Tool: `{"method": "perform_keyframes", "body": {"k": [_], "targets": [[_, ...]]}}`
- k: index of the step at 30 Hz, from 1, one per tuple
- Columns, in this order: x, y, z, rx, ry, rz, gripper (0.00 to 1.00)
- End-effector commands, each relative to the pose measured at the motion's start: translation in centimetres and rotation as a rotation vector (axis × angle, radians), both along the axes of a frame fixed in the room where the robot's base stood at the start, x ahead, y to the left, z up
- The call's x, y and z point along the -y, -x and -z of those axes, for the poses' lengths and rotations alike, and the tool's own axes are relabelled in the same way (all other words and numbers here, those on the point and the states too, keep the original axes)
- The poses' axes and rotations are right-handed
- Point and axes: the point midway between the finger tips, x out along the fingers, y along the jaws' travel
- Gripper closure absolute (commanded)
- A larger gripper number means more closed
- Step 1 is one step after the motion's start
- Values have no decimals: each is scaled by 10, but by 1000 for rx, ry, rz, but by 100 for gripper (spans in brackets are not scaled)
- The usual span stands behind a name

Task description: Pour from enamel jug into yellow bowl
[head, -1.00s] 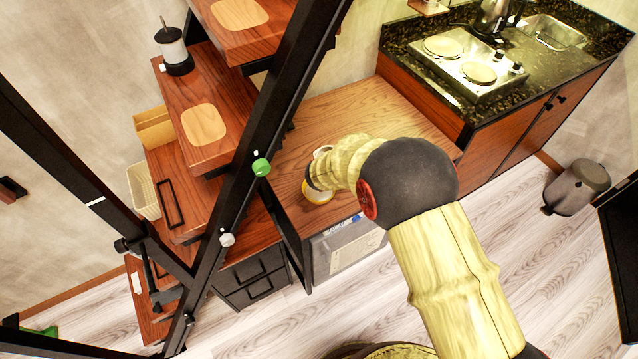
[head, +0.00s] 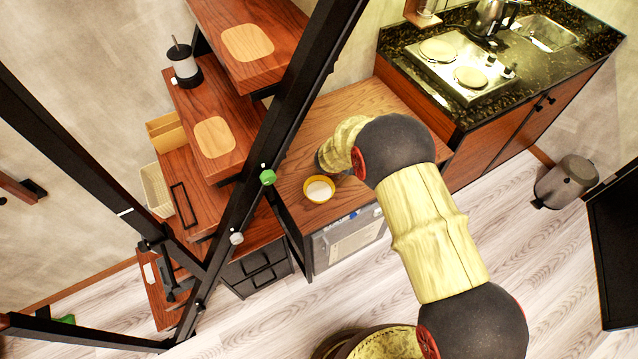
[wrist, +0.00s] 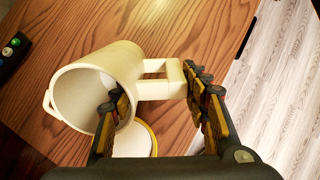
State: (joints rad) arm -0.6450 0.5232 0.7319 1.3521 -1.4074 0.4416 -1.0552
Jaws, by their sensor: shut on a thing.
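The white enamel jug (wrist: 118,68) shows in the wrist view with its open mouth turned toward the lower left; it looks tilted. I see no liquid in or leaving it. Its square handle (wrist: 158,78) reaches right to my gripper (wrist: 158,98), whose fingers are shut on the jug; the exact contact is partly hidden. The yellow bowl (wrist: 151,132) is partly hidden behind the jug's mouth and left finger. In the head view the yellow bowl (head: 307,195) stands upright on the wooden counter, white inside. There my forearm hides the gripper and most of the jug.
The wooden counter (head: 340,115) is bare behind the bowl. A black slanted rail (head: 290,130) crosses just left of it, beside the wooden stair treads (head: 180,170). A hob (head: 450,62) and kettle (head: 487,18) stand on the dark counter at the back right.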

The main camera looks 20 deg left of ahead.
Motion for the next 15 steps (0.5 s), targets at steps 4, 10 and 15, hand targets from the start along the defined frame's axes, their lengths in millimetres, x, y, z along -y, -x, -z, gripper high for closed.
{"method": "perform_keyframes", "body": {"k": [4, 10, 15], "targets": [[1, -3, -5, -24, -3, 1, 100], [1, -6, -7, -54, -10, 2, 100], [1, -8, -7, -79, -12, 3, 100]]}}
